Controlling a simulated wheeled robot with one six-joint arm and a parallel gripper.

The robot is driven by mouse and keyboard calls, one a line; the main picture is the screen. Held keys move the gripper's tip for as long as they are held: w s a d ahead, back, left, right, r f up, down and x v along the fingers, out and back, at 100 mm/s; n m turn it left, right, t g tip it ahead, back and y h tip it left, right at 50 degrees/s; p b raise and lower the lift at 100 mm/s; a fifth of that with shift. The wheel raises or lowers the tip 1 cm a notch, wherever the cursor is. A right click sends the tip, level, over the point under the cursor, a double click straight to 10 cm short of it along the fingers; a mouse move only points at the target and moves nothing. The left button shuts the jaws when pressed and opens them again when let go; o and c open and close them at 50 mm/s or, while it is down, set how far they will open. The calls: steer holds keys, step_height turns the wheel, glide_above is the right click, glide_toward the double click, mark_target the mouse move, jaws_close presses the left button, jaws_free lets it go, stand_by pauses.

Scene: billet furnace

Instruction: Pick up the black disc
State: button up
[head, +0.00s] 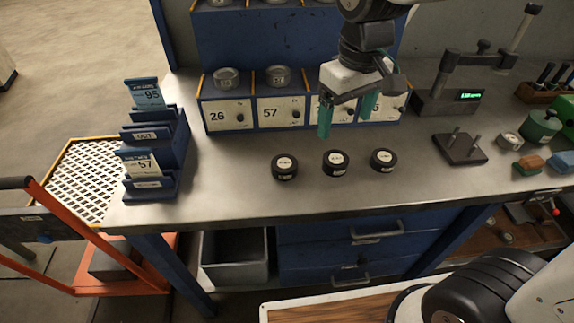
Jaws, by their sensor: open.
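Three black discs with white round labels lie in a row on the grey workbench (235,195): a left disc (284,173), a middle disc (335,169) and a right disc (383,166). The label writing is too small to read. My gripper (347,118) has green fingers, spread apart with nothing between them. It hangs above the bench, behind the middle and right discs in the picture, in front of the numbered drawers, and touches none of the discs.
A blue drawer cabinet (204,110) stands behind, its drawers marked 26 and 57. Blue card racks (152,165) stand at the left. A post stand (462,150), a gauge with a green display (440,104) and coloured blocks (528,164) are at the right. The front bench strip is clear.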

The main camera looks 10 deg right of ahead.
mark_target(284, 163)
steer(key=w+a+f+n, duration=0.1)
steer(key=w+a+f, duration=0.1)
steer(key=a, duration=0.1)
steer(key=w+a+f+n, duration=0.1)
steer(key=w+a+f, duration=0.1)
steer(key=a+f, duration=0.1)
steer(key=w+a+f+n, duration=0.1)
steer(key=w+a+f, duration=0.1)
steer(key=a, duration=0.2)
steer(key=shift+w+a+f+g, duration=0.1)
steer(key=shift+a+f+g, duration=0.1)
steer(key=shift+a+g, duration=0.1)
steer(key=f, duration=0.3)
steer(key=s+f, duration=0.1)
steer(key=f, duration=0.3)
steer(key=shift+s, duration=0.2)
steer(key=shift+f, duration=0.45)
steer(key=c, duration=1.6)
steer(key=shift+w+r, duration=0.1)
